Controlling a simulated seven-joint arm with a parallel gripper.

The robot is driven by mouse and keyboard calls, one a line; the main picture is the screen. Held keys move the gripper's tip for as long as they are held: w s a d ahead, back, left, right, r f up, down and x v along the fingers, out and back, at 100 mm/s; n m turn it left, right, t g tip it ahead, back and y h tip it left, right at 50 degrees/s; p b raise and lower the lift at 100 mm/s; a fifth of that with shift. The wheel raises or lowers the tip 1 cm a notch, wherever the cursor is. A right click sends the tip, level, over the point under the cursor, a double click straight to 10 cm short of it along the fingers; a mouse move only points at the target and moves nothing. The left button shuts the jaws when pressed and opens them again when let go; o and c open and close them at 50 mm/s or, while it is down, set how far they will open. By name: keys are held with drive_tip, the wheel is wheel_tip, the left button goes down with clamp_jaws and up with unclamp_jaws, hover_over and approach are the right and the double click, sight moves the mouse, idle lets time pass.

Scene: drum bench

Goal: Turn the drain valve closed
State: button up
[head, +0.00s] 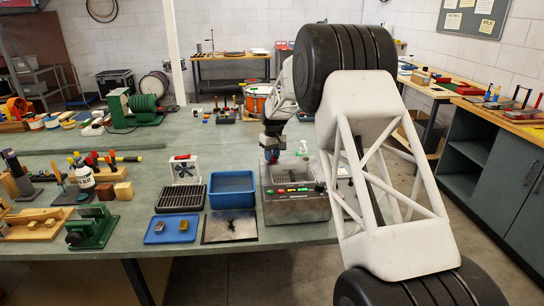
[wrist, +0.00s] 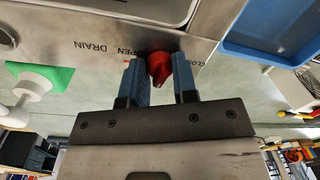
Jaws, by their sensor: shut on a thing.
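The drain valve's red knob (wrist: 160,66) is in the wrist view, on the face of a steel unit (wrist: 196,50). The words DRAIN, OPEN and CLOSED are printed around it, upside down in the picture. My gripper (wrist: 159,74) has its two blue fingers on either side of the knob and is shut on it. The knob is hidden there.
A blue basin (head: 232,188) stands left of the unit, with a black rack (head: 181,198) beside it. A blue tray (head: 171,229) and a dark stained plate (head: 229,227) lie in front. A green-labelled bottle (wrist: 38,82) stands near the unit.

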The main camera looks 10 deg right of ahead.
drive_tip(key=shift+n, duration=0.5)
drive_tip(key=o, duration=0.9)
drive_tip(key=shift+r, duration=0.1)
drive_tip(key=shift+w+d+r, duration=0.1)
drive_tip(key=shift+d+r, duration=0.05)
drive_tip(key=shift+r, duration=1.75)
drive_tip(key=shift+w+d+r, duration=0.1)
drive_tip(key=shift+r, duration=1.8)
drive_tip(key=shift+s, duration=0.15)
